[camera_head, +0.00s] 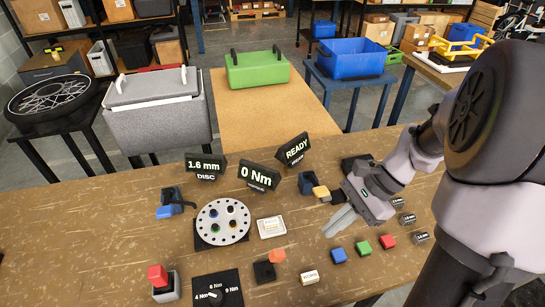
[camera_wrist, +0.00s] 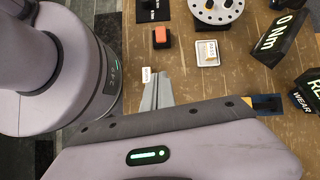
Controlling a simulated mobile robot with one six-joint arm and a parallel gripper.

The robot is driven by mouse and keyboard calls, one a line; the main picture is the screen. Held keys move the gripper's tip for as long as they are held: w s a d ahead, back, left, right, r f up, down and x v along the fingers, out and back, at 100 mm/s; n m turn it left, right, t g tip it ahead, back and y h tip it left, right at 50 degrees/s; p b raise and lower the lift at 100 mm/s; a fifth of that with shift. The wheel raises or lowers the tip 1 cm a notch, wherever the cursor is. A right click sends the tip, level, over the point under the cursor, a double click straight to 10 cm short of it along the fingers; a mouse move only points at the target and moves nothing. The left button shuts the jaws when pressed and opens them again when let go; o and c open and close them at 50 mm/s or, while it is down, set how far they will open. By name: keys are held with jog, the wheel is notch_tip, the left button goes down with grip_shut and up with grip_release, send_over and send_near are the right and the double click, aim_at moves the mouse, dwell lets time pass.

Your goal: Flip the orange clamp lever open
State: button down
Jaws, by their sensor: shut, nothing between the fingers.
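An orange piece (camera_head: 277,256), which looks like the clamp lever, sits at the top of a small black block (camera_head: 264,271) near the front middle of the bench. In the wrist view the orange piece (camera_wrist: 160,34) lies over its black block, above my fingertips. Whether the lever is open or closed is hard to tell. My gripper (camera_head: 338,221) is shut and empty, right of and behind the orange piece, clearly apart from it. Its closed fingers also show in the wrist view (camera_wrist: 155,92).
A perforated disc (camera_head: 222,222), a white labelled tile (camera_head: 271,227) and a white tag (camera_head: 310,277) lie around the lever. Blue, green and red blocks (camera_head: 363,248) sit to the right. Black display signs (camera_head: 259,176) stand behind. Bare wood lies between my fingers and the orange piece.

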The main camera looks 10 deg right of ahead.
aim_at(272, 260)
jog(key=shift+d+f+m+y, duration=0.6)
jog(key=shift+d+f+m, duration=0.3)
jog(key=shift+d+f, duration=0.2)
jog(key=shift+a, duration=0.1)
jog(key=b+x, duration=0.4)
jog(key=x, duration=0.5)
jog(key=shift+f+b, duration=0.3)
jog(key=shift+b, duration=0.05)
jog(key=a, duration=0.1)
jog(key=a+r+b, duration=0.1)
jog(key=a, duration=0.1)
jog(key=shift+a+r, duration=0.1)
jog(key=shift+a, duration=0.1)
jog(key=shift+a+r, duration=0.3)
jog(key=shift+a, duration=0.1)
jog(key=shift+w, duration=0.1)
